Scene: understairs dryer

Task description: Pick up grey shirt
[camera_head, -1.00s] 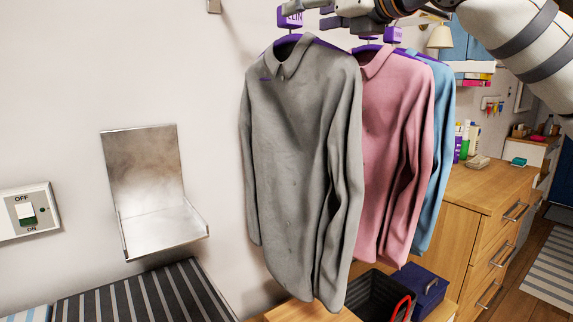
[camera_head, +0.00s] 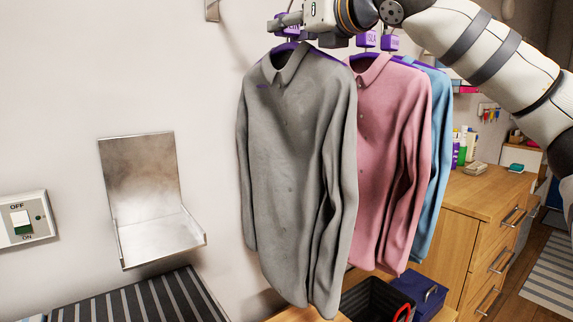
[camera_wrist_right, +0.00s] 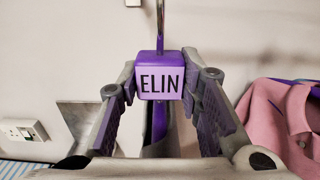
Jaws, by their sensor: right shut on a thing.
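The grey shirt (camera_head: 292,175) hangs upright on a purple hanger, nearest in a row. The hanger has a purple block marked ELIN, which shows in the right wrist view (camera_wrist_right: 160,82). My right gripper (camera_head: 287,21) is at this block, just above the collar. In the right wrist view my right gripper (camera_wrist_right: 161,90) has one finger on each side of the block and is shut on it. The hanger's hook rises above the block; its upper end is out of frame. My left gripper is not in view.
A pink shirt (camera_head: 392,165) and a blue shirt (camera_head: 437,150) hang close behind on the right. A metal wall bracket (camera_head: 150,190) and a switch (camera_head: 22,219) are at left. A black crate (camera_head: 375,300) and a wooden dresser (camera_head: 465,200) stand below right.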

